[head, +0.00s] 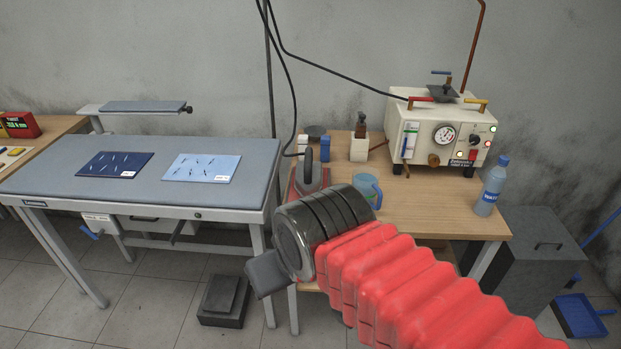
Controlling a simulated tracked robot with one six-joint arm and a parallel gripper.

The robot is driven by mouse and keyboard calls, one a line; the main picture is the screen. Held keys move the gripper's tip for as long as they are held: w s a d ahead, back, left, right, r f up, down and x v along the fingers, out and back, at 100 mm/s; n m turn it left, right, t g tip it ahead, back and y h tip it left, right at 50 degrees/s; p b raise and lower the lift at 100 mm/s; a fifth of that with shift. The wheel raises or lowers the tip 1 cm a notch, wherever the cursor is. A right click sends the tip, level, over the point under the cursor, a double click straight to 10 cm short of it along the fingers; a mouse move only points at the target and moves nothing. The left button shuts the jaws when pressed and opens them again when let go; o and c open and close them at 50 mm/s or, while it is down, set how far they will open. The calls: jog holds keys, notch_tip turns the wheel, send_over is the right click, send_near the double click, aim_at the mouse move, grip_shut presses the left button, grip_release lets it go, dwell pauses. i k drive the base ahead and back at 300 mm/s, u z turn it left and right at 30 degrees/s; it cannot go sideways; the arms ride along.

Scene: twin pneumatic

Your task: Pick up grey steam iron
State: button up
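The grey steam iron (312,178) stands near the left end of the wooden table, with its dark handle loop on top. It sits on a reddish-brown rest (294,186), and a black cable runs up from it. My wrist hides part of the area in front of it. My gripper (266,274) is a dark block at the end of my arm, in front of and lower than the iron, by the table's front left edge. It does not touch the iron. Its fingers cannot be told apart, so I cannot see whether it is open or shut.
A blue mug (368,189) stands right of the iron, partly behind my arm. A white holder (359,148), a cream steam generator (438,136) and a water bottle (490,188) share the table (440,207). A padded ironing table (240,158) adjoins on the left.

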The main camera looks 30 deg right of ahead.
aim_at(309, 173)
jog(key=i, duration=1)
